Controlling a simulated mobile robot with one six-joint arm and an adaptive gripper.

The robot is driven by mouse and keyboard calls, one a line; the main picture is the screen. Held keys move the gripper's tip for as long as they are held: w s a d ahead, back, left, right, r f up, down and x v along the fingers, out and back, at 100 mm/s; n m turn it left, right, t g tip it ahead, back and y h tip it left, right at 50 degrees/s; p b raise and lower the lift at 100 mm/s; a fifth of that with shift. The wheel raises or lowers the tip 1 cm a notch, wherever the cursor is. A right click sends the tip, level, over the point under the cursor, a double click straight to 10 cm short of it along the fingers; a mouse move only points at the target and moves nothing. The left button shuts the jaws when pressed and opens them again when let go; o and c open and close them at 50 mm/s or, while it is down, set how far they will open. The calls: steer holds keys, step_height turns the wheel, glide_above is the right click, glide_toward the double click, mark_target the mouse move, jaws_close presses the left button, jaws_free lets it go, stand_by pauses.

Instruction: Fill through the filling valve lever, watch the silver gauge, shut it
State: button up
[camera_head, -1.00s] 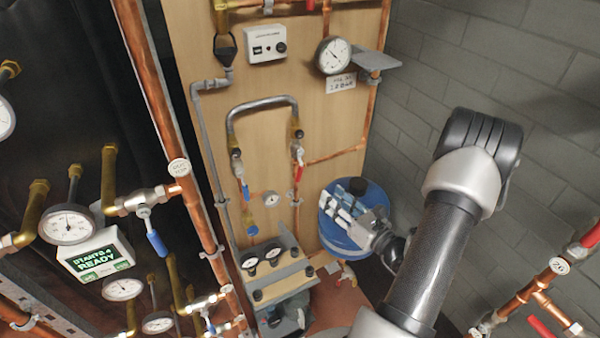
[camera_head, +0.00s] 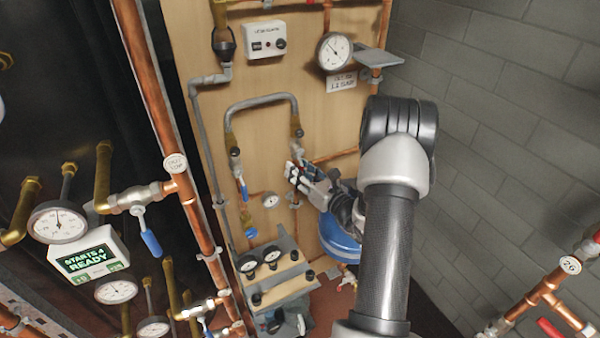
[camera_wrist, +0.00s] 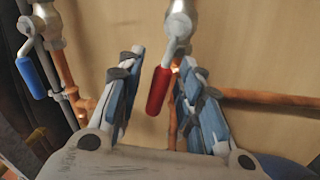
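A red lever (camera_wrist: 157,92) hangs down from a valve on the right leg of the grey hose loop (camera_head: 262,99). My gripper (camera_wrist: 161,62) is open, with one finger on each side of this lever; no clear contact shows. In the head view my gripper (camera_head: 293,172) covers most of the red lever. A blue lever (camera_wrist: 31,77) hangs from the left leg's valve, outside the fingers. The silver gauge (camera_head: 335,50) is high on the board; its needle points up and left, and its scale is too small to read.
A blue vessel (camera_head: 340,240) stands below my gripper. A grey shelf (camera_head: 376,60) juts out beside the silver gauge. A small gauge (camera_head: 270,200) sits between the loop's legs. Copper pipes with a blue-handled valve (camera_head: 150,243) stand at left. A block wall closes the right.

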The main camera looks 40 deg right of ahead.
steer(key=shift+c, duration=0.3)
jaws_close()
stand_by(0.5)
